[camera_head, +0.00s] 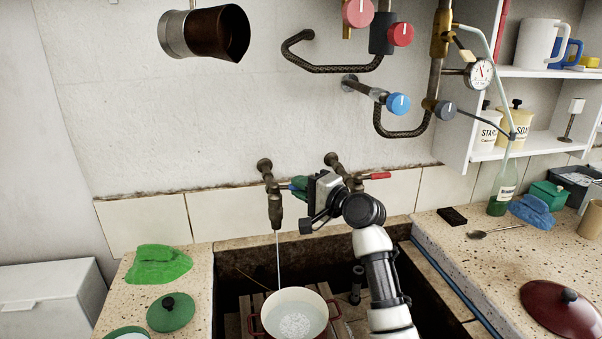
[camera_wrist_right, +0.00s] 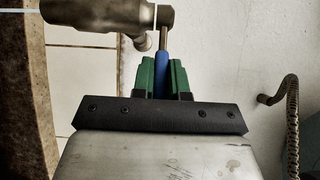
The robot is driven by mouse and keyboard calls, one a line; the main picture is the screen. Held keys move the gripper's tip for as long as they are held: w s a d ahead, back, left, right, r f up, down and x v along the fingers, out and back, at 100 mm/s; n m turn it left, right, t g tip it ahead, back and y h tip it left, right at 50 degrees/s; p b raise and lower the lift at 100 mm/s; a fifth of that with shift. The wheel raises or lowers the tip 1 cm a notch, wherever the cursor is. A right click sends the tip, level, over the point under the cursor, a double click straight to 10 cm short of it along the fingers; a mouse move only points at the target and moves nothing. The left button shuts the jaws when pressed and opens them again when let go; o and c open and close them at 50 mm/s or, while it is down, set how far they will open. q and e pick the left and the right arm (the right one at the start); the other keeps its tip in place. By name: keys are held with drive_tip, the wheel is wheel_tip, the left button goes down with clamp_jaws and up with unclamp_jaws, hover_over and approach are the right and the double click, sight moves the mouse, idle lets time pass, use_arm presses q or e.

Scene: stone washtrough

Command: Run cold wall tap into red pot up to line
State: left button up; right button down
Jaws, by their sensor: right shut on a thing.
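The left wall tap (camera_head: 275,205) has a blue lever (camera_wrist_right: 162,72). My right gripper (camera_head: 297,186) is shut on this lever; in the right wrist view its green fingers sit on both sides of it. A thin stream of water (camera_head: 278,262) runs from the spout down into the red pot (camera_head: 259,334). The pot has a pale inside and stands on wooden slats in the trough; rippled water (camera_head: 296,322) shows in it. The picture's lower edge cuts the pot off, and I cannot make out a fill line. My left gripper is not in view.
A second wall tap with a red lever (camera_head: 378,176) is right of my gripper. The stone trough's left ledge holds a green cloth (camera_head: 157,264) and a green lid (camera_head: 170,312). A dark red lid (camera_head: 560,309) lies on the right counter. Pipes and valves hang above.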

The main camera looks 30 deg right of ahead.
drive_tip(key=shift+s+r+h, duration=0.1)
drive_tip(key=shift+s+h, duration=0.05)
drive_tip(key=shift+h, duration=0.35)
drive_tip(key=c, duration=1.1)
unclamp_jaws()
drive_tip(key=shift+c, duration=0.2)
drive_tip(key=v, duration=1)
drive_tip(key=shift+s+b, duration=0.4)
drive_tip(key=shift+s, duration=0.05)
